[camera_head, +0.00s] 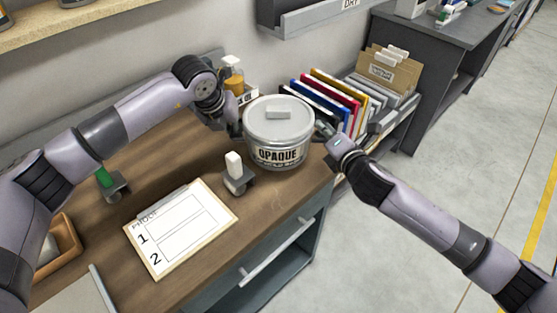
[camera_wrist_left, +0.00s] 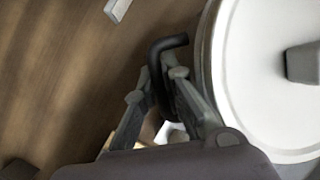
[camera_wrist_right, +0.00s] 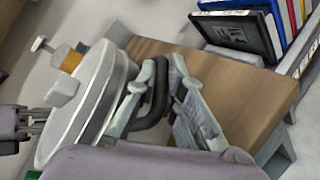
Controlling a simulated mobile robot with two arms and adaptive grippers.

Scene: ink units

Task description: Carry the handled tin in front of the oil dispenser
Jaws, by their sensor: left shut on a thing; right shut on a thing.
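The handled tin (camera_head: 279,145) is a wide, pale round tub labelled OPAQUE, with a lid and a dark handle on each side. It is upright at the back right of the table; I cannot tell whether it touches the tabletop. My left gripper (camera_head: 233,125) is shut on its left handle (camera_wrist_left: 163,75). My right gripper (camera_head: 327,137) is shut on its right handle (camera_wrist_right: 156,108). The oil dispenser (camera_head: 234,79), an amber bottle with a white pump, stands behind and left of the tin, its lower part partly hidden. It also shows in the right wrist view (camera_wrist_right: 72,61).
A white-topped stamp or block (camera_head: 235,174) stands just in front of the tin. A clipboard (camera_head: 180,228) numbered 1 and 2 lies nearer, and a green-topped block (camera_head: 106,179) is to the left. A binder rack (camera_head: 379,128) is close on the right.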

